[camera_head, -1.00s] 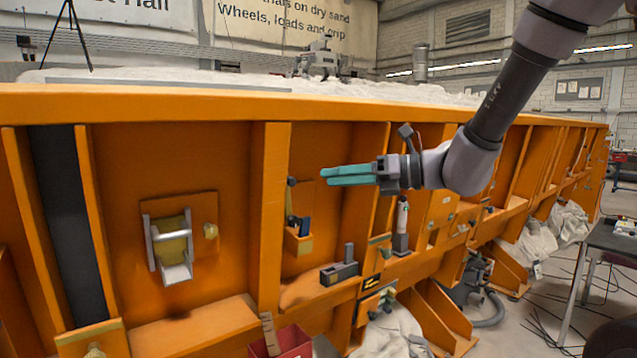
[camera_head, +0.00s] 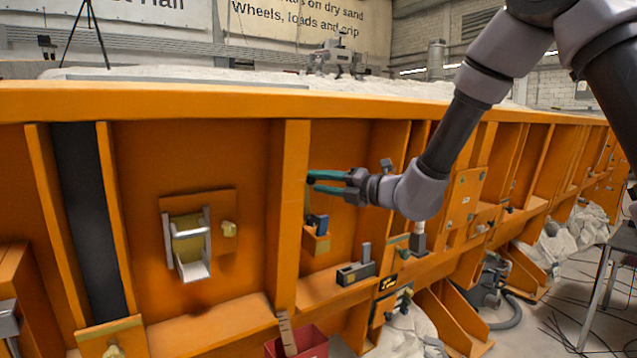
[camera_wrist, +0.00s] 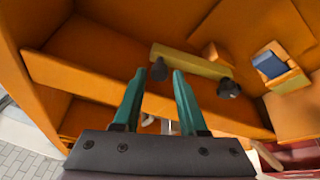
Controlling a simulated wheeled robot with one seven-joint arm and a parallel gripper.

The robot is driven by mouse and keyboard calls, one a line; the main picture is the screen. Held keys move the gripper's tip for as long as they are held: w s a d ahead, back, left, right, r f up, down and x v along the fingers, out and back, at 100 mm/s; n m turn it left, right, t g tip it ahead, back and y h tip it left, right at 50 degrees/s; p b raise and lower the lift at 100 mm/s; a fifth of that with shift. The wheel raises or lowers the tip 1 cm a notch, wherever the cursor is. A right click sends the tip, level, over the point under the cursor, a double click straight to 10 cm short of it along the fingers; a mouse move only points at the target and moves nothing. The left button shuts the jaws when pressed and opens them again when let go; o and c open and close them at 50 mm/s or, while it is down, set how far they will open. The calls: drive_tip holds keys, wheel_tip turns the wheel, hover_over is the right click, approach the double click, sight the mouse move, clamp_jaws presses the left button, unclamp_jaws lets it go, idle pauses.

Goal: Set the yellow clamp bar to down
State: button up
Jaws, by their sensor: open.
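The yellow clamp bar (camera_wrist: 195,62) shows in the wrist view, slanting across an orange panel just beyond my fingertips. It has a dark round knob (camera_wrist: 159,70) near its left end and another dark knob (camera_wrist: 229,89) near its right end. My gripper (camera_wrist: 158,76) is open, its two teal fingers on either side of the left knob; I cannot tell whether they touch it. In the head view my gripper (camera_head: 312,181) points left into an orange bay, close to an upright rib. The bar is mostly hidden there by the fingers and rib.
A blue block sits in a small holder (camera_head: 316,242) below my gripper. The orange rib (camera_head: 290,210) stands close by.

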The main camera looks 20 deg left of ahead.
drive_tip(key=shift+w+a, duration=0.15)
drive_tip(key=shift+a, duration=0.35)
clamp_jaws()
idle(1.2)
